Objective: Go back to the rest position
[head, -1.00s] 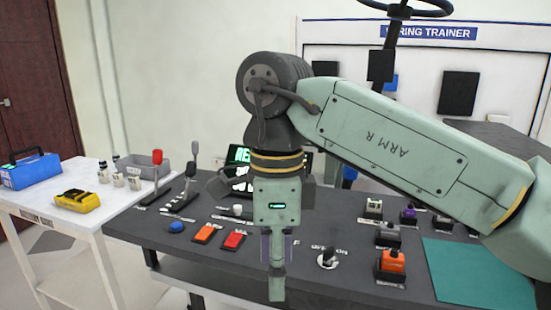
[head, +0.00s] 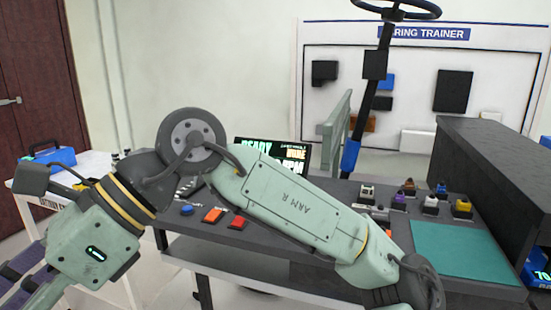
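The gripper points down and to the left. Its fingers run to the picture's left and bottom edges, so their tips are cut off and I cannot tell whether they are open or shut. I see no object in the part of the gripper that shows.
The bench carries an orange button (head: 213,215), a red button (head: 238,222), a lit screen (head: 273,153), several small connectors and a green mat (head: 463,252). A blue toolbox (head: 47,158) sits on the white table (head: 42,192). A steering wheel column (head: 372,95) stands behind the bench.

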